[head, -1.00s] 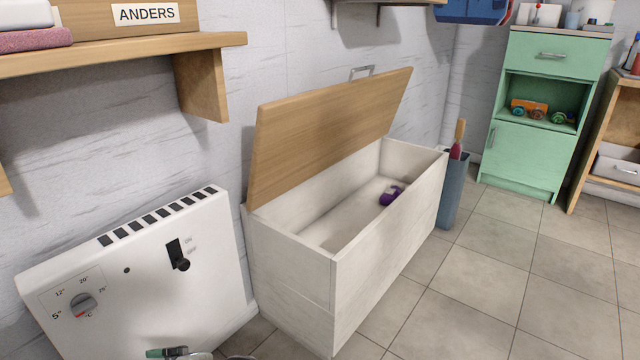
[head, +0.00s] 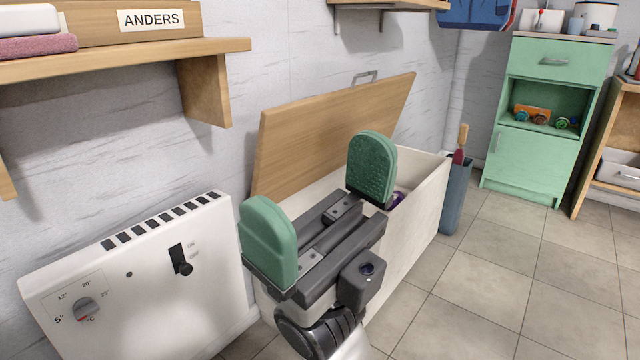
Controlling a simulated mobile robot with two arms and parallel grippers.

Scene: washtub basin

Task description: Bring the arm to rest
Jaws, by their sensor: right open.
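My right gripper (head: 318,205) is raised in the lower middle of the head view. Its two green pads stand wide apart with nothing between them. It is in front of the white chest (head: 412,235) and hides much of it. The chest's wooden lid (head: 330,128) stands open, tilted back towards the wall. A small purple thing (head: 398,198) in the chest shows only partly behind the gripper. My left gripper does not show.
A white heater (head: 140,285) stands at the lower left. A wooden shelf (head: 130,58) juts from the wall above it. A blue-grey bin (head: 455,198) stands beside the chest, and a green cabinet (head: 526,165) is farther back. The tiled floor (head: 500,290) at right is clear.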

